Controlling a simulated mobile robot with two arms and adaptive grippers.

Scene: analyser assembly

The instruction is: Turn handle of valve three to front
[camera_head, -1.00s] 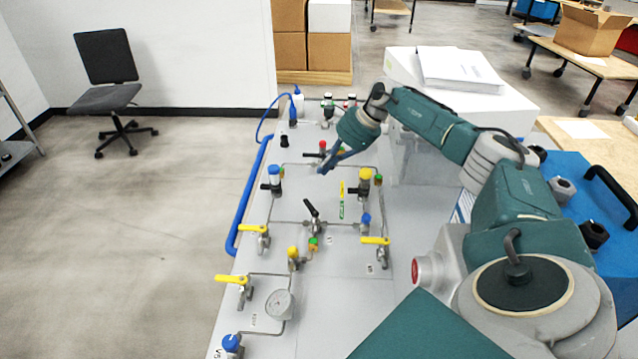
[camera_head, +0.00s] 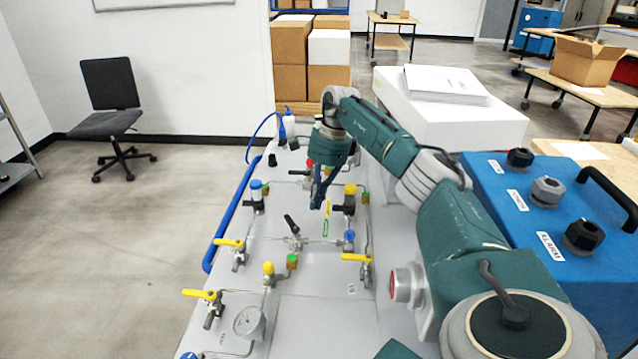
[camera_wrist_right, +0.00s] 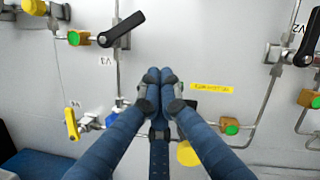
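In the right wrist view, a black valve handle (camera_wrist_right: 122,28) sits beside a label that reads V3 upside down. It lies diagonally, on a metal pipe next to an orange and green fitting (camera_wrist_right: 82,38). My right gripper (camera_wrist_right: 160,76) has its blue fingers together, with nothing visible between them. It is apart from that handle, below and right of it in the wrist view. In the head view my right gripper (camera_head: 318,203) points down over the grey panel (camera_head: 325,315). I cannot surely match the V3 handle in the head view. My left gripper is not in view.
The panel carries yellow-handled valves (camera_head: 203,294), a black handle (camera_head: 292,224), a gauge (camera_head: 249,322) and several pipes. Another black handle (camera_wrist_right: 308,38) marked V2 is at the wrist view's right. A blue box with knobs (camera_head: 560,225) stands right.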

